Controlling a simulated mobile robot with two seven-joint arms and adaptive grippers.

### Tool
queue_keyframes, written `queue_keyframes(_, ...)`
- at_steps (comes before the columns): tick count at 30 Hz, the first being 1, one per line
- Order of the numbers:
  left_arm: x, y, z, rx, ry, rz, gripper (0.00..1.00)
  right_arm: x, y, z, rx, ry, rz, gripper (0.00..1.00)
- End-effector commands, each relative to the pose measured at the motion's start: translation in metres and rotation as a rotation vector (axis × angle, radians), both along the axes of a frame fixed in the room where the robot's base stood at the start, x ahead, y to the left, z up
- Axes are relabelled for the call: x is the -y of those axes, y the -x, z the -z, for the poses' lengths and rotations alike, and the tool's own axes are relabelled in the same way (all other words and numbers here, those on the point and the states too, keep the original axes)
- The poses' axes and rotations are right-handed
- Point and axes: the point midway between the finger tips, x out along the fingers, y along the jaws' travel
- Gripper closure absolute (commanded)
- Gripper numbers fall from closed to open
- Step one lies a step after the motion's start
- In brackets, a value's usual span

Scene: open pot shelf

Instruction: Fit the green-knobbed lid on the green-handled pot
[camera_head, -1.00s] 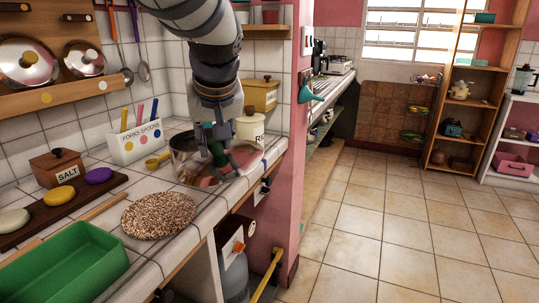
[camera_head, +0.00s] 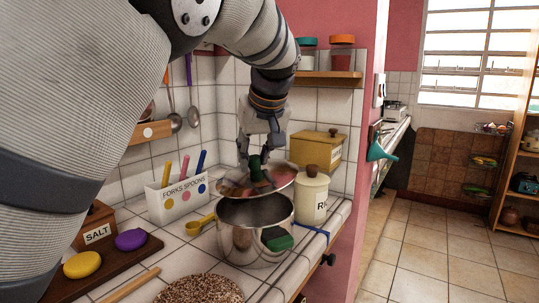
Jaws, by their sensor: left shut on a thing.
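The steel pot (camera_head: 245,243) stands on the tiled counter. Its green handle (camera_head: 280,243) faces the front right. The lid (camera_head: 283,176) is a shiny disc with a green knob (camera_head: 256,172). My left gripper (camera_head: 258,158) is shut on that knob from above and holds the lid. The lid is over the back part of the pot's opening, slightly tilted, and the dark inside of the pot shows below it. I cannot tell whether the lid's edge touches the rim. My right gripper is not in view.
A cream canister (camera_head: 311,198) stands close at the pot's right, with a yellow box (camera_head: 318,148) behind. A yellow scoop (camera_head: 199,225) and a utensil holder (camera_head: 176,201) are on the left. A speckled round mat (camera_head: 200,291) lies in front. My left arm covers much of the left side.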

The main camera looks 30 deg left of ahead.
Motion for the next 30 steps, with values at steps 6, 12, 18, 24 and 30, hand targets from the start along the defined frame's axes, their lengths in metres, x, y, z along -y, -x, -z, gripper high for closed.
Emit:
queue_keyframes(6,0.0,0.0,0.02,-0.004,0.0,-0.001,1.0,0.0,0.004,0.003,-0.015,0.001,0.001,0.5)
queue_keyframes(12,0.0,0.0,0.042,-0.005,0.0,0.001,1.0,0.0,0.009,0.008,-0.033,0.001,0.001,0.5)
queue_keyframes(18,0.0,0.001,0.055,0.0,0.0,0.001,1.0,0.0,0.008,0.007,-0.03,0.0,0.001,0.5)
queue_keyframes(24,0.0,0.001,0.063,-0.001,0.0,-0.001,1.0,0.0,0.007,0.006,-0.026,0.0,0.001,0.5)
queue_keyframes(30,0.0,0.0,0.064,-0.002,0.001,-0.001,1.0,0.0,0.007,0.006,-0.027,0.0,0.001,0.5)
